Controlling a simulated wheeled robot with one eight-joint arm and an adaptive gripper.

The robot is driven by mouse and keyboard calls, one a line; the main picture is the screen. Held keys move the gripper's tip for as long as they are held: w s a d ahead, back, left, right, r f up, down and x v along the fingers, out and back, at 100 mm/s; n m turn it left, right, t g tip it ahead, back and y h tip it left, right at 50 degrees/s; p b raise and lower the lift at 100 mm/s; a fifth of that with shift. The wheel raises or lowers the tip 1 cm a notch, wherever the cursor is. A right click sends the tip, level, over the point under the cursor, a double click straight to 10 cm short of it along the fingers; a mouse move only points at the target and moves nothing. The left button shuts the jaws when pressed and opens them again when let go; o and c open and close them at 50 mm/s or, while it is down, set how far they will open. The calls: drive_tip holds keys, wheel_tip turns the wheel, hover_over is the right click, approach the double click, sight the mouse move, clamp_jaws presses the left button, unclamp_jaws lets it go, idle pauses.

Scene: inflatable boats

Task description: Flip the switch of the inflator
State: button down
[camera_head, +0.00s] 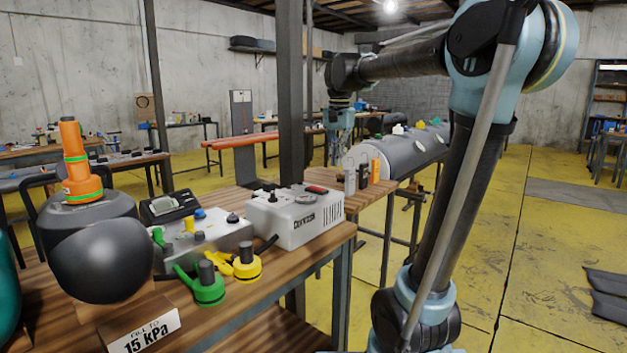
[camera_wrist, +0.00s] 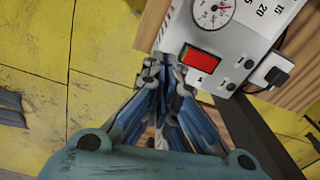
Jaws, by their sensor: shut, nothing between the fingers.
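The inflator (camera_head: 295,217) is a white box on the wooden bench, with a round gauge and a red rocker switch (camera_head: 317,189) on its top. In the wrist view the inflator (camera_wrist: 232,45) shows the gauge at the top and the red switch (camera_wrist: 201,60) in a black frame. My gripper (camera_head: 340,140) is above and behind the box, its fingers pointing down. In the wrist view my gripper (camera_wrist: 166,66) is shut and empty, its fingertips just left of the switch in the picture. Whether they touch the box I cannot tell.
Beside the inflator are a grey valve box (camera_head: 205,235), green (camera_head: 207,288) and yellow (camera_head: 247,262) valve caps, and a black ball (camera_head: 105,262). A "15 kPa" card (camera_head: 150,333) stands in front. A metal post (camera_head: 290,100) rises behind the inflator.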

wheel_tip(320, 180, up, 5)
drive_tip(key=m, duration=0.2)
hover_over(317, 189)
drive_tip(key=w+a, duration=0.1)
drive_tip(key=w, duration=0.3)
drive_tip(key=shift+w+a+f+g, duration=0.1)
drive_tip(key=shift+w+a+g, duration=0.1)
drive_tip(key=shift+g, duration=0.1)
wheel_tip(317, 189, down, 14)
drive_tip(key=shift+f, duration=0.1)
drive_tip(key=shift+s, duration=0.1)
drive_tip(key=shift+a+f, duration=0.1)
drive_tip(key=shift+f, duration=0.2)
drive_tip(key=shift+r, duration=0.2)
